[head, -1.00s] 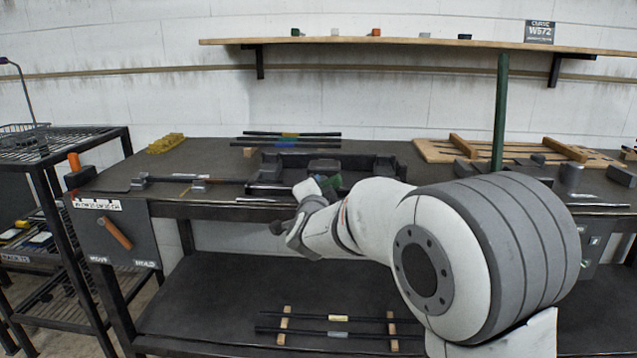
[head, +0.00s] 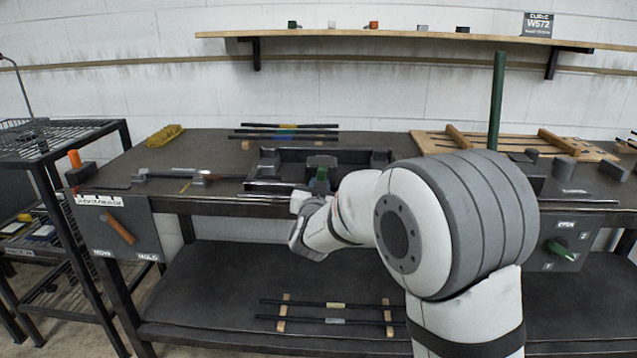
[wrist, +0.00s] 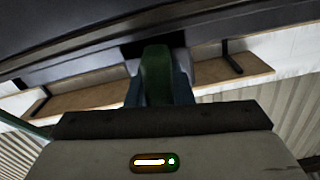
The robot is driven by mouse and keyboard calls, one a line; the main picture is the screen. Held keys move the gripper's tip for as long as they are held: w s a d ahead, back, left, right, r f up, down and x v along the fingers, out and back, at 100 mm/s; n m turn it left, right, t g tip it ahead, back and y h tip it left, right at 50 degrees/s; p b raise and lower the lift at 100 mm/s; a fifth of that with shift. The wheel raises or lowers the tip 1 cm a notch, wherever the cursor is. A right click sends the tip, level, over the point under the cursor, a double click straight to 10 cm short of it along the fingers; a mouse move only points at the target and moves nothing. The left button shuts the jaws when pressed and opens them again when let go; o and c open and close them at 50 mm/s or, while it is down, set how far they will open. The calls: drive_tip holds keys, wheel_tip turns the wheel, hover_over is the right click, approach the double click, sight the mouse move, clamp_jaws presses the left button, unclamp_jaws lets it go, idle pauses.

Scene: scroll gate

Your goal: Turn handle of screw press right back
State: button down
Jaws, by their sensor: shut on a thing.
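A green handle (wrist: 156,72) stands between the two blue-grey fingers of my gripper (wrist: 157,90) in the wrist view, and the gripper is shut on it. In the head view, the green handle (head: 320,178) shows upright beside my wrist, at the front of a dark tray-like fixture (head: 262,171) on the bench. My wrist hides the handle's lower part and most of the gripper. Whether this fixture is the screw press, I cannot tell.
A panel with an orange lever (head: 119,229) hangs at the bench's left front. A panel with a green lever (head: 562,250) is at the right, beyond my arm. A tall green post (head: 496,100) rises behind my arm. Rods (head: 288,132) lie at the back.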

drive_tip(key=shift+n, duration=0.6)
drive_tip(key=shift+d, duration=0.1)
drive_tip(key=c, duration=1.3)
unclamp_jaws()
drive_tip(key=s+p, duration=0.1)
drive_tip(key=s, duration=0.6)
drive_tip(key=shift+s, duration=0.4)
